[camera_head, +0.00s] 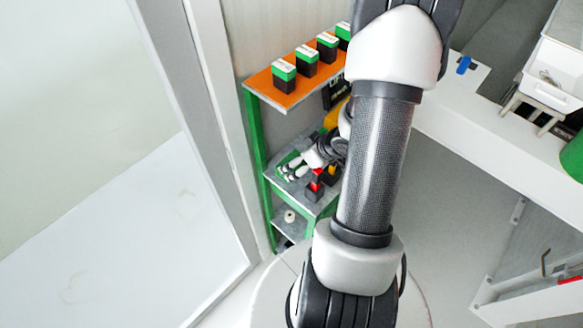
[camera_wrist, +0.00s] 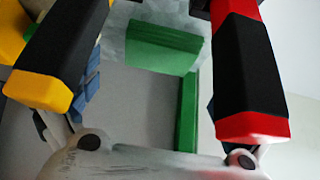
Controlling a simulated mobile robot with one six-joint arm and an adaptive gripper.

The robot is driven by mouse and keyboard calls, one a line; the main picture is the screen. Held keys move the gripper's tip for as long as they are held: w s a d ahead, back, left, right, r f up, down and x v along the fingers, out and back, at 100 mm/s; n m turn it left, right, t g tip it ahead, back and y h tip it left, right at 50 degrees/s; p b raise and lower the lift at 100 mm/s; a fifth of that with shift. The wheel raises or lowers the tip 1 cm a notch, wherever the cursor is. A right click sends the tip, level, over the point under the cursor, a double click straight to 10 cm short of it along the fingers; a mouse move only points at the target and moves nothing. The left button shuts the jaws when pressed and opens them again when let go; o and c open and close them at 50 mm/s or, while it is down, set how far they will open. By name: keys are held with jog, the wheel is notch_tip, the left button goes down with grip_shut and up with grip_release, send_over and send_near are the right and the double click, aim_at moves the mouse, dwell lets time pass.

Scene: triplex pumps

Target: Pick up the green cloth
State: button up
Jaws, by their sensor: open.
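The green cloth (camera_wrist: 165,45) lies flat on a grey shelf near the top middle of the wrist view. In the head view a green patch that looks like the cloth (camera_head: 286,158) shows at the left end of the middle shelf. In the wrist view dark blocks hide part of the gripper.
A black block with a red end (camera_wrist: 250,80) and one with a yellow end (camera_wrist: 55,60) stand close in the wrist view. Above, an orange shelf (camera_head: 263,87) carries several green-and-black boxes (camera_head: 284,74). A green shelf post (camera_head: 255,140) and a wall are at left.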

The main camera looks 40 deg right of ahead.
jog(key=b+x, duration=0.2)
jog(key=x, duration=0.2)
jog(key=shift+a, duration=0.15)
jog(key=shift+w+f+b, duration=0.35)
jog(key=shift+r, duration=0.1)
jog(key=c, duration=1)
jog(key=shift+c, duration=0.2)
notch_tip(320, 180, up, 10)
jog(key=p, duration=0.6)
jog(key=shift+p, duration=0.4)
